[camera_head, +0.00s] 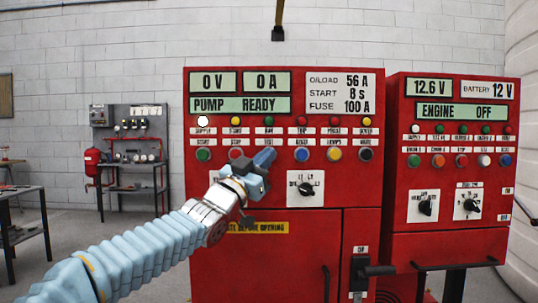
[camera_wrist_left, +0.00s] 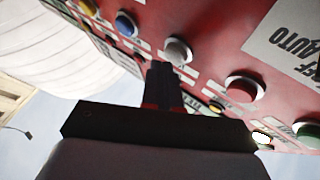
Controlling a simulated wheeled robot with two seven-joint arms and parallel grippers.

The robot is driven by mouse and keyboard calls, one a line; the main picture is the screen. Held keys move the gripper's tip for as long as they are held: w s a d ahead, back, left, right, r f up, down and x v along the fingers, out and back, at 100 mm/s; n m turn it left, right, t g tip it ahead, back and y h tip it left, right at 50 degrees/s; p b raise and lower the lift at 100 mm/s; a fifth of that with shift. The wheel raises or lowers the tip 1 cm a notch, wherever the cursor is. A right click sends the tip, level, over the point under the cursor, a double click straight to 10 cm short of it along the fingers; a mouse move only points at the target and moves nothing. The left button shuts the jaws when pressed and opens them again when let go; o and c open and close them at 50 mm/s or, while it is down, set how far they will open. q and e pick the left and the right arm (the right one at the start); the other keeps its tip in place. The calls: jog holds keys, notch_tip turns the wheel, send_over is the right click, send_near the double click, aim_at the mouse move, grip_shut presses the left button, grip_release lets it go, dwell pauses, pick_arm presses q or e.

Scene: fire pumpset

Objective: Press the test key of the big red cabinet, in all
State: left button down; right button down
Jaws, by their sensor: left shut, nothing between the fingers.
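The big red cabinet (camera_head: 275,220) stands in the middle of the head view, with lamps above a row of round keys. From left these are green (camera_head: 203,154), red (camera_head: 236,154), one hidden behind my gripper, blue (camera_head: 301,154), yellow (camera_head: 334,154) and black (camera_head: 365,154). My left gripper (camera_head: 265,158) is shut and empty in front of the hidden key. In the left wrist view its fingertips (camera_wrist_left: 162,68) are just short of or against a white key (camera_wrist_left: 178,50), between blue and red keys.
A rotary switch (camera_head: 307,188) sits below the keys to the right of my gripper. A second red cabinet (camera_head: 450,245) stands at the right with its own keys and switches. A grey panel stand (camera_head: 130,115) is at the back left. Open floor lies between.

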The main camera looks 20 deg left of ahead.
pick_arm(q)
jog(key=shift+w+a+p, duration=0.15)
jog(key=shift+w+p, duration=0.15)
jog(key=shift+w, duration=0.1)
dwell(0.5)
dwell(0.3)
jog(key=shift+s+d+b, duration=0.25)
jog(key=shift+s+b, duration=0.45)
jog(key=shift+s, duration=0.1)
jog(key=s+b, duration=0.2)
jog(key=s+d+b, duration=0.1)
jog(key=s+b, duration=0.1)
jog(key=shift+s+d, duration=0.2)
jog(key=shift+s, duration=0.2)
dwell(0.4)
